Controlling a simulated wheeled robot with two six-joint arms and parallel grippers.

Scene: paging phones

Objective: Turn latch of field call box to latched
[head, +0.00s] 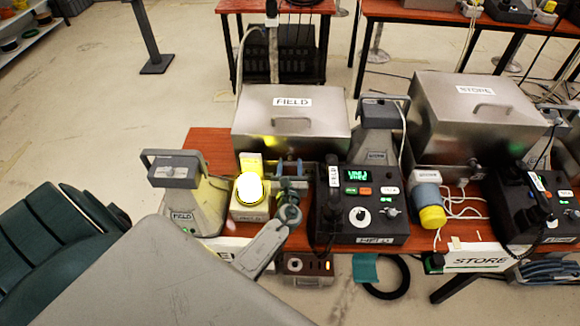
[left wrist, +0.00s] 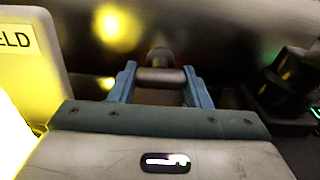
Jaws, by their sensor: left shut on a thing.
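The field call box (head: 310,124) is a metal box with a FIELD label on its lid, standing on the red-brown table. Its lid is down. My left gripper (head: 292,168) is at the front face of the box, low and right of the lit yellow lamp. In the left wrist view my left gripper (left wrist: 160,82) has its two blue fingers closed around a short horizontal metal bar, the latch (left wrist: 160,75). A round dark knob or pivot shows just behind the bar. The fingers partly hide the latch in the head view. My right gripper is not in view.
The glowing lamp (head: 250,192) stands close left of my left gripper. The field phone (head: 362,202) with its handset stands close right. A grey FIELD unit (head: 184,190) is further left. The store call box (head: 478,110) stands at right.

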